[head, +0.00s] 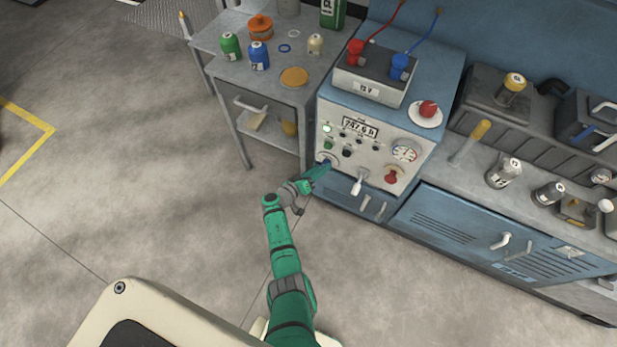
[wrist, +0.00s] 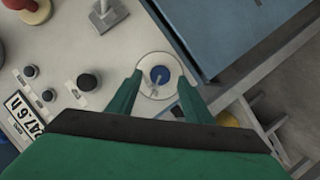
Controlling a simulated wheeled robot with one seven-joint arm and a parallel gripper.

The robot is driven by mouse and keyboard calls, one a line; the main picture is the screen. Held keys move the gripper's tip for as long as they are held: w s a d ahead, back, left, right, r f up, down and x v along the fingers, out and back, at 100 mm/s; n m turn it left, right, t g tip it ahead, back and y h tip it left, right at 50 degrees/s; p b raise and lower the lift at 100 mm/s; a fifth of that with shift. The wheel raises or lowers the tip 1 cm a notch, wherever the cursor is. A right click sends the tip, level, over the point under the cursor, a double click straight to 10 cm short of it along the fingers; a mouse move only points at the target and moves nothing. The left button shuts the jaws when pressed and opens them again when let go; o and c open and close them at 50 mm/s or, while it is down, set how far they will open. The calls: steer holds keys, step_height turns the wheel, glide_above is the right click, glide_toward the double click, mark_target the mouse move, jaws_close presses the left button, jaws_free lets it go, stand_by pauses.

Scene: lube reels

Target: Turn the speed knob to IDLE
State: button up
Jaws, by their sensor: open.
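The control panel (head: 372,135) is a pale face on a blue cabinet, with a display, gauges, small knobs and a lever. In the head view my gripper (head: 321,168) is at the panel's lower left and partly hides the plate. A black knob (wrist: 89,82) is left of the fingers. No IDLE or speed label is readable.
A grey lever (wrist: 108,14) and a red knob (head: 392,175) stick out of the panel. A battery (head: 372,75) sits on the cabinet top. A grey cart (head: 270,85) with small bottles stands to the left. The floor in front is clear.

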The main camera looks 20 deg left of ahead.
steer(key=v, duration=0.8)
steer(key=shift+s, duration=0.35)
steer(key=s+d+f+g+y, duration=0.2)
steer(key=s+d+f+g, duration=0.2)
steer(key=s+d+f, duration=0.55)
steer(key=s+d+r+m+y, duration=0.1)
steer(key=s+d+r+y, duration=0.1)
steer(key=s, duration=0.5)
steer(key=s+d+r+m+y, duration=0.1)
steer(key=s+r, duration=0.1)
steer(key=s, duration=0.5)
steer(key=s+d+r+m+t, duration=0.1)
steer(key=s+d+r, duration=0.2)
steer(key=r, duration=0.8)
steer(key=s+d+r+m+t, duration=0.1)
steer(key=s+d+r, duration=0.3)
steer(key=r, duration=0.8)
steer(key=s+d+r+m+t, duration=0.2)
steer(key=s+d+r+t, duration=0.1)
steer(key=r, duration=0.9)
steer(key=shift+s+d, duration=0.5)
steer(key=shift+s, duration=0.35)
